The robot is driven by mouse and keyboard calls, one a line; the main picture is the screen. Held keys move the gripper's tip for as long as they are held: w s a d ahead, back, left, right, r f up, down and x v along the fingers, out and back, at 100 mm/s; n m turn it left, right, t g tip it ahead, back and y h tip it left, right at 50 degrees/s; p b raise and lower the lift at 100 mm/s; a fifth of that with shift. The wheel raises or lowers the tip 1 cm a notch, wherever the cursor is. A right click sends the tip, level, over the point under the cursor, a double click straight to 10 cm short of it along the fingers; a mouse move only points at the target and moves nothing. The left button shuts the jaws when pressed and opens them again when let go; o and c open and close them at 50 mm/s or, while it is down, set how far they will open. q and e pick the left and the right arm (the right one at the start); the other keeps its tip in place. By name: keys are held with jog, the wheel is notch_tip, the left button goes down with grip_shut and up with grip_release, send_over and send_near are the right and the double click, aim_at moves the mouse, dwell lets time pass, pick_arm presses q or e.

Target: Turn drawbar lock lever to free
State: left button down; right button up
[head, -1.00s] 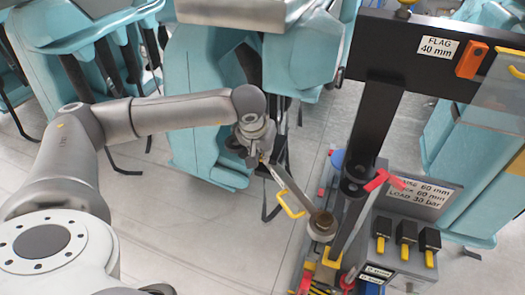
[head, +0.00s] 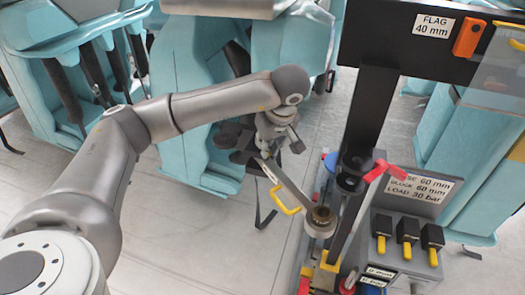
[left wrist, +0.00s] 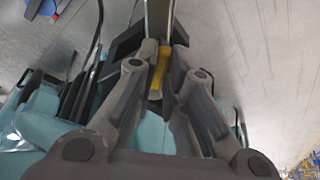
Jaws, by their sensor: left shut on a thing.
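A long grey bar (head: 293,188) ends at a round hub (head: 320,217) on the coupling stand. A yellow loop handle (head: 284,201) sits beside the bar. My left gripper (head: 264,155) is at the bar's far end, up and left of the hub. In the left wrist view its fingers (left wrist: 160,82) are shut around the bar (left wrist: 158,20), with a yellow piece (left wrist: 159,68) between them. A red lever (head: 381,171) stands on the black post, apart from my gripper. No label shows which part is the drawbar lock lever. My right gripper is out of view.
A black post (head: 372,110) with a FLAG 40 mm sign (head: 434,24) rises behind the hub. Several yellow-tipped black switches (head: 408,232) stand to the right. Teal machines (head: 195,110) stand behind my left arm. Grey floor (head: 190,230) is clear at the lower middle.

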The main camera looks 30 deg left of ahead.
pick_arm(q)
jog(key=n, duration=0.1)
jog(key=w+n, duration=0.1)
jog(key=shift+w+d+n+g+y+b, duration=0.1)
jog(key=shift+d+n+g+y+b, duration=0.2)
jog(key=shift+n+b, duration=0.1)
jog(key=shift+w+d+r+n+g, duration=0.1)
jog(key=shift+w+n+g, duration=0.25)
jog(key=shift+n, duration=0.35)
jog(key=shift+w+d+n+g, duration=0.1)
jog(key=shift+w+n+g, duration=0.2)
jog(key=shift+n, duration=0.4)
jog(key=c, duration=1.5)
grip_release()
jog(key=v, duration=1.2)
jog(key=shift+d, duration=0.1)
